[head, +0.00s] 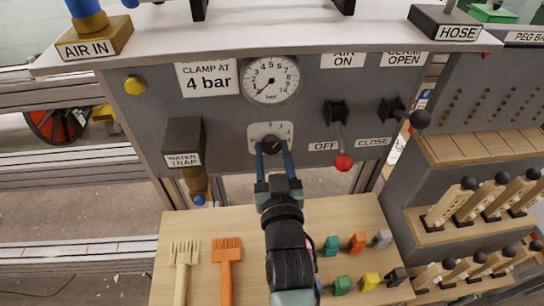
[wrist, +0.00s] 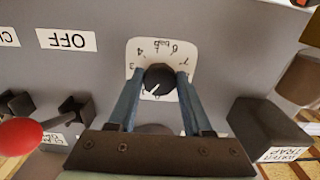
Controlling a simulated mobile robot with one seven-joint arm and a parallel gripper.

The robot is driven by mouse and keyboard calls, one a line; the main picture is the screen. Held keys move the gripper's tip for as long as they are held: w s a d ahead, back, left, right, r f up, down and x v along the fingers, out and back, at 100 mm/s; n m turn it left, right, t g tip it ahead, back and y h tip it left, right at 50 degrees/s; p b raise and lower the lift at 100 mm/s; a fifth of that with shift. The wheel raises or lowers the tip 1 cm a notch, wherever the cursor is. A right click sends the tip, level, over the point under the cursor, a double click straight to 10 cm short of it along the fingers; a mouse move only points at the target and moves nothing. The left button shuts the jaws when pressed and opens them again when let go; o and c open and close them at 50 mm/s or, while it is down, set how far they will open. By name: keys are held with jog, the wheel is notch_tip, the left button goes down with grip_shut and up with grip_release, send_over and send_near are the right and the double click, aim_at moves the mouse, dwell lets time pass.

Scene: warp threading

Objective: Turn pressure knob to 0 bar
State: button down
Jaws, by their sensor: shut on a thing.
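The black pressure knob (head: 271,145) sits on a pale scale plate (head: 283,130) on the grey panel. In the wrist view the knob (wrist: 160,79) shows a short white mark pointing to the lower left. The plate's numbers look upside down there, and its lower part is partly hidden by my fingers. My gripper (head: 273,149) reaches up from below, its two blue fingers shut on the knob's sides. The round gauge (head: 271,80) above has a needle pointing to the lower left, near the low end of its scale.
A lever with a red ball (head: 343,162) hangs right of the knob, near a black-knobbed lever (head: 419,119). The water trap (head: 184,143) juts out at left. Combs (head: 227,265) and coloured pieces (head: 370,281) lie on the wooden table (head: 340,213) below.

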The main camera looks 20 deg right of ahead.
jog(key=n+b, duration=0.1)
jog(key=n, duration=0.5)
jog(key=shift+d+f+n+b, duration=0.1)
jog(key=shift+n+b, duration=0.2)
jog(key=shift+b, duration=0.05)
dwell(0.3)
jog(key=shift+c, duration=1.6)
grip_release()
jog(key=shift+s, duration=0.1)
jog(key=b+v, duration=0.1)
jog(key=v, duration=1.1)
jog(key=shift+s, duration=0.4)
